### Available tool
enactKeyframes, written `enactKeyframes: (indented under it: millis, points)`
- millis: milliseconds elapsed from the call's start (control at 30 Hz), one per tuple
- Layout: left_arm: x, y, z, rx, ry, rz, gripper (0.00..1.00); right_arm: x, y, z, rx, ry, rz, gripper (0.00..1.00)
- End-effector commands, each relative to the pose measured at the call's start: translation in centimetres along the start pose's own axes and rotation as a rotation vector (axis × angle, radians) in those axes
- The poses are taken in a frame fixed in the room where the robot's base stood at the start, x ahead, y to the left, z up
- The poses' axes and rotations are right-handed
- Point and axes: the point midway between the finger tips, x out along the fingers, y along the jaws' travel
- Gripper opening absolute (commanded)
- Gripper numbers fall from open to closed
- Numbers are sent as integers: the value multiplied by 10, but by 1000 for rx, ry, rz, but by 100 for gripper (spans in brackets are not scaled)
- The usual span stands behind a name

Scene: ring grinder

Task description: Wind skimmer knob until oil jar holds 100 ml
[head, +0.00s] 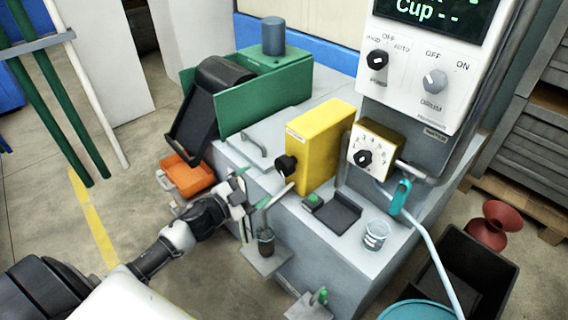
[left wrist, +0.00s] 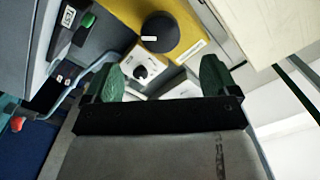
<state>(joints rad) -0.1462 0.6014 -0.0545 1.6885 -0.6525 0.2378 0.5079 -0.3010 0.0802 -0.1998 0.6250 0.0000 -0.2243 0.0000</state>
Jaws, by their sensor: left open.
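The yellow box (head: 318,140) stands on the grey machine and carries a black knob (head: 287,165) on its left side, probably the skimmer knob. In the left wrist view the large black knob (left wrist: 158,34) has a white mark and sits beyond my fingers. My left gripper (head: 251,188) is open and empty, just left of and below the knob, apart from it. Its green fingertips (left wrist: 162,78) show in the left wrist view. A dark jar (head: 265,242) stands on a small shelf below the gripper. A clear jar (head: 376,235) stands farther right. I cannot read either level.
A control panel (head: 435,62) with knobs and a "Cup --" display stands at the right. A white dial (head: 364,158) sits in front of it. A teal nozzle (head: 400,197) with a hose, an orange tray (head: 187,176) and a black bin (head: 470,265) are nearby.

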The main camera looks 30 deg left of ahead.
Motion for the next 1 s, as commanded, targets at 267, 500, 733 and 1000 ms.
enactKeyframes:
  millis: [267,500,733,1000]
  points:
    - [23,-1,0,-48,2,-3,88,-1,0,1,0,1,0,43]
    - [69,-1,0,-47,2,-4,88,-1,0,1,0,1,0,43]
    - [100,0,1,-45,0,-2,88,0,0,1,0,0,0,43]
    - [109,0,1,-44,-1,0,88,0,0,1,0,0,0,43]
